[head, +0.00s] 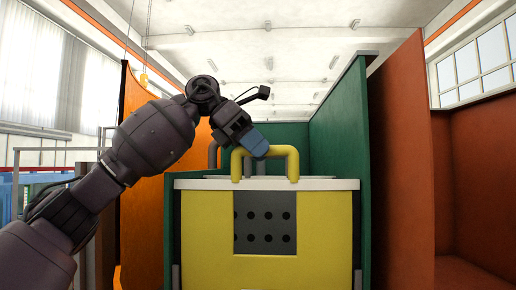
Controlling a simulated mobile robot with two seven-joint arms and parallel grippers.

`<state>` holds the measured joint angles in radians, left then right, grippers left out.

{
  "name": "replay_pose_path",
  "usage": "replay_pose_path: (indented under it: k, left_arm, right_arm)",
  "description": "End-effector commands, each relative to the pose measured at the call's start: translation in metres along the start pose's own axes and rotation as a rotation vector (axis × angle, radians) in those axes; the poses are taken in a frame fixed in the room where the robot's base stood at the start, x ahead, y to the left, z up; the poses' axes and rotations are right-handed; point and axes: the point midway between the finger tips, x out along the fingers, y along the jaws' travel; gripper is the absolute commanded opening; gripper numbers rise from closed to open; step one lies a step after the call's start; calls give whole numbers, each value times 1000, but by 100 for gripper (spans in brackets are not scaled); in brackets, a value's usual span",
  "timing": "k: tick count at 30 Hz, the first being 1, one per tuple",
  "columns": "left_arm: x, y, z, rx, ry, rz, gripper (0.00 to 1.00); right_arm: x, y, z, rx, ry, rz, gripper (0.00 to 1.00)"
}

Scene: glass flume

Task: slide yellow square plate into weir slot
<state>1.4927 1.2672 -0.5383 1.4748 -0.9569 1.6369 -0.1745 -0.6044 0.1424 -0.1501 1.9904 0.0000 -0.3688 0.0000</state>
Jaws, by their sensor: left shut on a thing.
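The yellow square plate (210,230) stands upright in the middle of the head view, facing me. It has a thick yellow loop handle (270,151) on top and a square opening below the white bar. Behind the opening shows a dark grey panel (265,222) with several round holes. The plate's lower edge and the weir slot's bottom are out of view, so I cannot tell how deep it sits. My right gripper is not in view.
A white bar (330,184) crosses at the plate's top. Green walls (342,140) stand behind and to the right, an orange panel (140,190) to the left. A tall red-brown panel (400,170) stands further right. Grey bent pipes (213,153) rise behind the bar.

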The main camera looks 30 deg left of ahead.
Motion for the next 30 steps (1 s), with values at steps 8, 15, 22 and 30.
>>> replay_pose_path:
  k: [8, 15, 22, 30]
  left_arm:
    - [3, 1, -1, -2, 3, -4, 43]
    - [4, 2, -2, -3, 5, -5, 53]
    - [0, 0, 2, -4, 9, -5, 53]
    - [-30, -9, 32, 0, 2, -2, 53]
  right_arm:
    - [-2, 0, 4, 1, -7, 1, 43]
    - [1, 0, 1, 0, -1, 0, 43]
    - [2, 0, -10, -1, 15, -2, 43]
    - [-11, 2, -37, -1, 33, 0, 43]
